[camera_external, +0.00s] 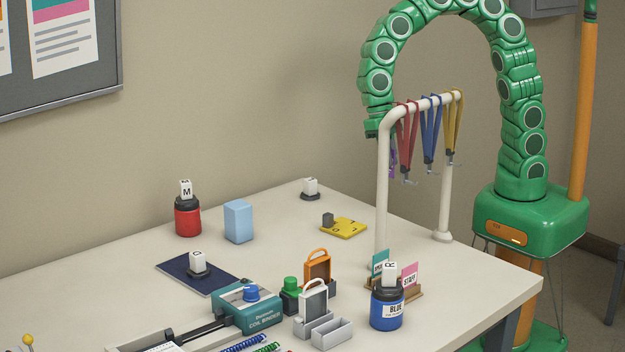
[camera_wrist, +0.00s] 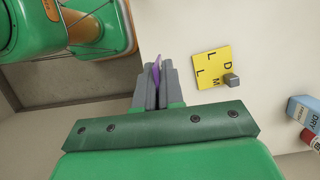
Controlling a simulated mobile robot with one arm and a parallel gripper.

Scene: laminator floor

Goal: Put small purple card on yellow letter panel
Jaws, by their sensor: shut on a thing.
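The small purple card (camera_wrist: 156,74) is upright between the grey fingers of my gripper (camera_wrist: 154,68), which is shut on it. In the wrist view the card shows nearly edge-on. The yellow letter panel (camera_wrist: 209,68) lies on the table, to the right of the fingers; D, M and L letters show on it, with a small grey block (camera_wrist: 232,80) at one edge. In the external view the panel (camera_external: 349,229) lies mid-table, left of the white rack. There my gripper is mostly hidden behind the rack, and a purple sliver (camera_external: 393,163) shows beside the post.
The white rack (camera_external: 382,190) with red, blue and yellow lanyards (camera_external: 430,135) stands at the table's right. A light blue box (camera_external: 238,222) and red bottle (camera_external: 188,218) stand left of the panel. A card holder (camera_external: 408,291) and blue bottle (camera_external: 387,308) stand in front.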

